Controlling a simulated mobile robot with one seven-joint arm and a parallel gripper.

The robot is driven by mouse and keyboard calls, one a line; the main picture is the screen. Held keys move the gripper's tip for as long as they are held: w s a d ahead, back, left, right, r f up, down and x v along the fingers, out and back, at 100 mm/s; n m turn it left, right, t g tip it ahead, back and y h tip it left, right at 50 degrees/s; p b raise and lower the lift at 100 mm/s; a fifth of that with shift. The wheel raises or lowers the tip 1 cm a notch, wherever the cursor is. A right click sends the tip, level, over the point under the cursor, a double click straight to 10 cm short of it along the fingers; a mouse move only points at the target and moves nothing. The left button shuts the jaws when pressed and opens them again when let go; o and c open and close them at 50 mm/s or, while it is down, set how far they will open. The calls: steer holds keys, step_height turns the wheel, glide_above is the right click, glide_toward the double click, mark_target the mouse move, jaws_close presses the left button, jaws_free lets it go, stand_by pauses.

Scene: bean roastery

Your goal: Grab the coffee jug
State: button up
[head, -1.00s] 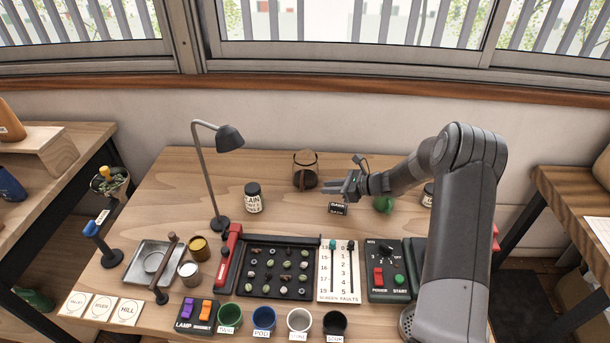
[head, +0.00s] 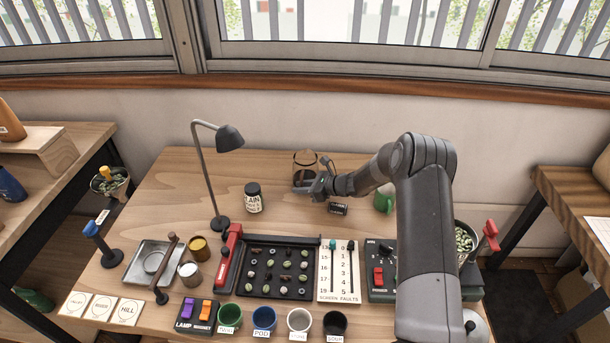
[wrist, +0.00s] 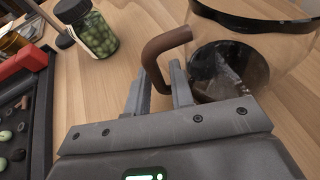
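The coffee jug (head: 305,163) is a clear glass jug with dark contents low inside, standing upright at the back of the table. In the wrist view its glass body (wrist: 235,55) fills the upper right, with a brown curved handle (wrist: 165,43) toward the left. My gripper (head: 313,187) is at the jug's front right side. In the wrist view its two fingers (wrist: 158,75) are apart, with the lower part of the handle between their tips. I cannot tell whether either finger touches the handle.
A dark-lidded labelled jar (head: 253,198) stands left of the jug, and a desk lamp (head: 228,138) farther left. A green cup (head: 384,200) and a small dark sign (head: 338,209) are under and beside my arm. A bean tray (head: 278,268) lies in front.

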mark_target(302, 177)
steer(key=shift+c, duration=0.5)
jaws_close()
steer(key=shift+r, duration=0.25)
steer(key=shift+r, duration=1.1)
steer(key=shift+d+r, duration=0.15)
steer(key=shift+r, duration=0.8)
steer(key=w+r+v, duration=0.1)
steer(key=v, duration=1.1)
steer(key=shift+s+r, duration=0.15)
steer(key=shift+r, duration=0.3)
steer(key=shift+d, duration=0.2)
stand_by(0.5)
